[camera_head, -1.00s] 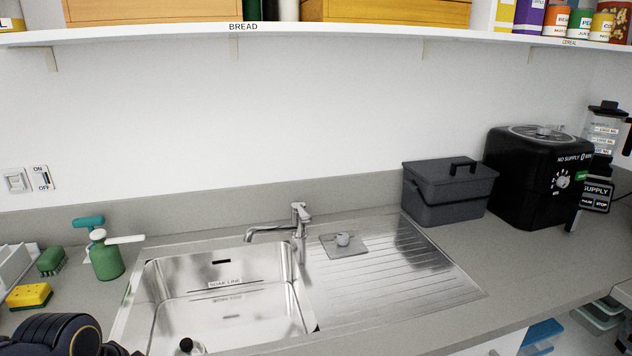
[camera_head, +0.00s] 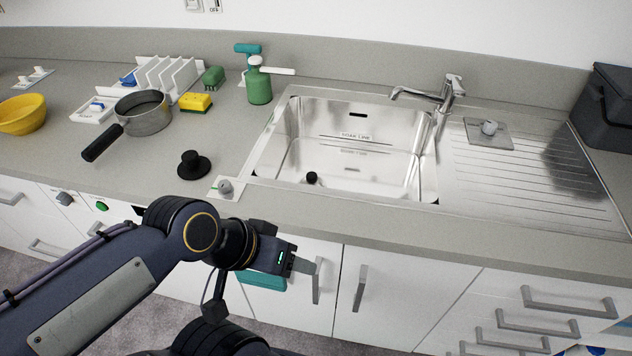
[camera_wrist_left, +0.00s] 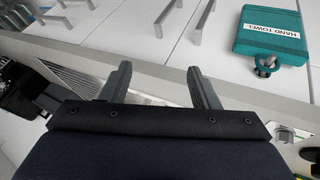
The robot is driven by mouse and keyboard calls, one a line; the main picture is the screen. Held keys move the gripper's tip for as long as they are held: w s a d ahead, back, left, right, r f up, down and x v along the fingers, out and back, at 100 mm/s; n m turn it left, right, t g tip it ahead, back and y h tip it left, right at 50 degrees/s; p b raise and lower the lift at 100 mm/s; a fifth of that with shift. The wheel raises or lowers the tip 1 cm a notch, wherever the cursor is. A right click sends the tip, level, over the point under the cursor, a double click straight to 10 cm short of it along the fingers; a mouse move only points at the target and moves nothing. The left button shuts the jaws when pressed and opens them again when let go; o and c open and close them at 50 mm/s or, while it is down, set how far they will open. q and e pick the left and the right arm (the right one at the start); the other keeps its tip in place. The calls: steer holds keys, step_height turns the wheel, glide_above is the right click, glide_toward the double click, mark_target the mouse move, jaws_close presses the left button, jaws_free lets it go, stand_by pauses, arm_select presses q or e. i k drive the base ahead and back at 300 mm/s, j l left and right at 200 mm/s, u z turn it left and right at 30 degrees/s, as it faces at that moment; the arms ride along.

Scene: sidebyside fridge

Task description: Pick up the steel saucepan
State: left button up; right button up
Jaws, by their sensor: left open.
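The steel saucepan (camera_head: 150,118) stands upright on the grey counter at the left in the head view. Its black handle (camera_head: 102,143) points toward the front left. My left gripper (camera_head: 308,268) is in front of the cabinet doors, below the counter edge, well to the right of the saucepan and apart from it. In the left wrist view its two fingers (camera_wrist_left: 160,85) are spread with nothing between them. The saucepan does not show in the wrist view. My right gripper is not in view.
A teal hand towel (camera_wrist_left: 268,32) hangs near my left gripper.

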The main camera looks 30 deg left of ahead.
mark_target(127, 127)
steer(key=u, duration=2.15)
steer(key=z, duration=1.65)
steer(key=u, duration=1.65)
steer(key=i+j+u, duration=0.15)
steer(key=j, duration=0.25)
steer(key=i+j+u, duration=0.2)
steer(key=j, duration=0.25)
steer(key=i+j+u, duration=0.15)
steer(key=i+j, duration=0.15)
